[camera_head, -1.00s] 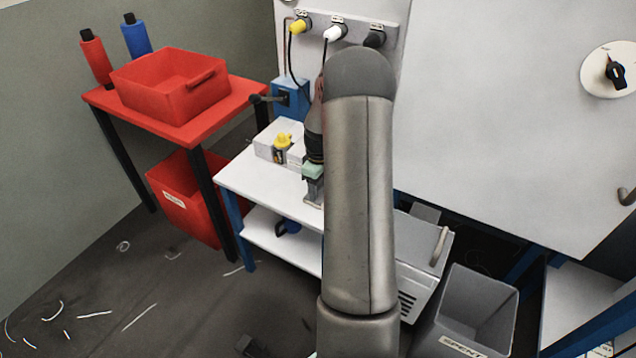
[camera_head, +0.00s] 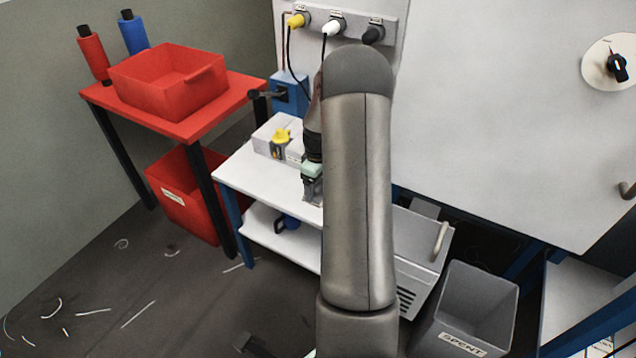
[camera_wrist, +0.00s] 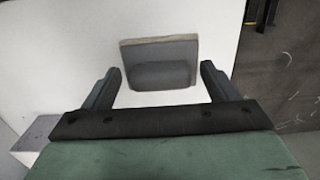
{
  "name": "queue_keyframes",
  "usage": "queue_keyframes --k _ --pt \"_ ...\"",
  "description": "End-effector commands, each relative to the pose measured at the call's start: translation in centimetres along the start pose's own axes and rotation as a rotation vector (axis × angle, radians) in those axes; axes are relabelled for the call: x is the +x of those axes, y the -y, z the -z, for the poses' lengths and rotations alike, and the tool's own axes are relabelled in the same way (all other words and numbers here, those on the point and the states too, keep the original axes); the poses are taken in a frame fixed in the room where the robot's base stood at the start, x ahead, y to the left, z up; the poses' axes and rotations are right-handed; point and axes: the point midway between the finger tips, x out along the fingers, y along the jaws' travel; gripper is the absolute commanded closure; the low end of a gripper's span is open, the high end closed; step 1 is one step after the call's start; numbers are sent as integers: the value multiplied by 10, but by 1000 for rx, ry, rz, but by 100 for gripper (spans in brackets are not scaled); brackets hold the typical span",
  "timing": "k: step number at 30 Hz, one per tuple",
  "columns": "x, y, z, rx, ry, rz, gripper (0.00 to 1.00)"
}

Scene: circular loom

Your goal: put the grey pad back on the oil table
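The grey pad (camera_wrist: 160,62), a squarish block with a paler top edge and a darker rounded front, shows in the wrist view against the white oil table (camera_wrist: 60,60). My gripper (camera_wrist: 161,70) is open, with one dark finger on each side of the pad and a visible gap at both sides. The frames do not show clearly whether the pad rests on the surface. In the head view my gripper (camera_head: 312,190) is low over the oil table (camera_head: 250,180), near its front edge, and my arm hides the table's right part.
A yellow-topped oiler (camera_head: 281,143) and pale boxes stand at the table's back. A red table (camera_head: 190,128) with a red bin (camera_head: 165,92) is left. The grey SPENT bin (camera_head: 470,310) is right.

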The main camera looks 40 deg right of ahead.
Motion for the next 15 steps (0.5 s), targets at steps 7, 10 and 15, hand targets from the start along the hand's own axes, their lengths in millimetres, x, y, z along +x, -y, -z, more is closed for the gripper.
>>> queue_keyframes --k 7,10,15 --pt "0 0 0 0 0 1 20" --pt "-6 0 0 0 0 0 20" --pt "-34 0 0 0 -1 -2 20"
